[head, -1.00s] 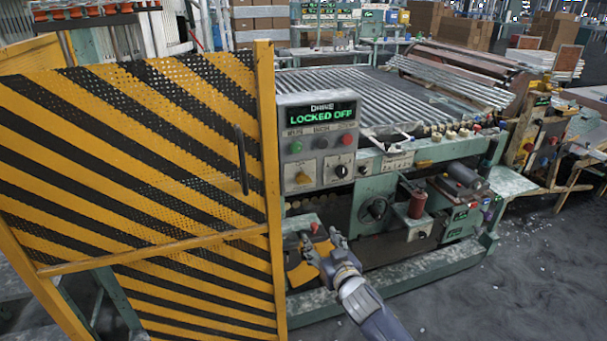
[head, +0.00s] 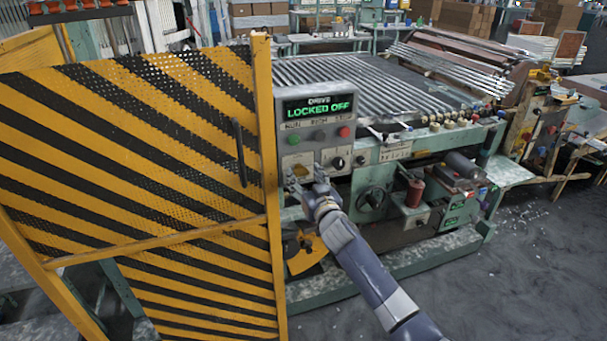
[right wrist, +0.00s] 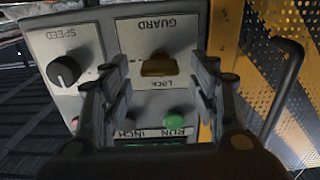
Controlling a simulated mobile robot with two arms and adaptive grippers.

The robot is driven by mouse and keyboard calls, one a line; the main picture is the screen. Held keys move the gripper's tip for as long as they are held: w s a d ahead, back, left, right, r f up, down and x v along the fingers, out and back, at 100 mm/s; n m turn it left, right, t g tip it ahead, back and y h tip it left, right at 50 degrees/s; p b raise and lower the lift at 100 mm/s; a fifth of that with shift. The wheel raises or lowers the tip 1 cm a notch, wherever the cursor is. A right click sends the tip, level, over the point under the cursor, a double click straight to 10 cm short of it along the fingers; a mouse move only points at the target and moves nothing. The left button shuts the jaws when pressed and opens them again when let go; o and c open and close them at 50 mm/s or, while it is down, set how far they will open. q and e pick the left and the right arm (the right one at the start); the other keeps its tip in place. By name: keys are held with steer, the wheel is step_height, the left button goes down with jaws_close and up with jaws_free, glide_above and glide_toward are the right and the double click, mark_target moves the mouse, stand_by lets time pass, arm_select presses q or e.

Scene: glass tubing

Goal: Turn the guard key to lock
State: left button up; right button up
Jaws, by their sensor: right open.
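The yellow guard key (head: 301,171) sits low at the left of the grey control panel (head: 282,155). In the right wrist view, which shows the panel upside down, the key (right wrist: 158,66) lies wide across its plate between the words GUARD and LOCK. My right gripper (head: 306,188) is in front of the panel, just below the key. The display (head: 319,106) reads LOCKED OFF. My left gripper is out of view.
A yellow and black striped guard gate (head: 150,150) with a dark handle (head: 240,153) stands close to the left of the panel. A black speed knob (right wrist: 64,71), a green button (head: 293,139) and a red button (head: 344,132) are near the key. Open floor lies at right.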

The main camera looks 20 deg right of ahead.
steer(key=shift+w, duration=0.75)
steer(key=c, duration=1.1)
steer(key=shift+o, duration=0.2)
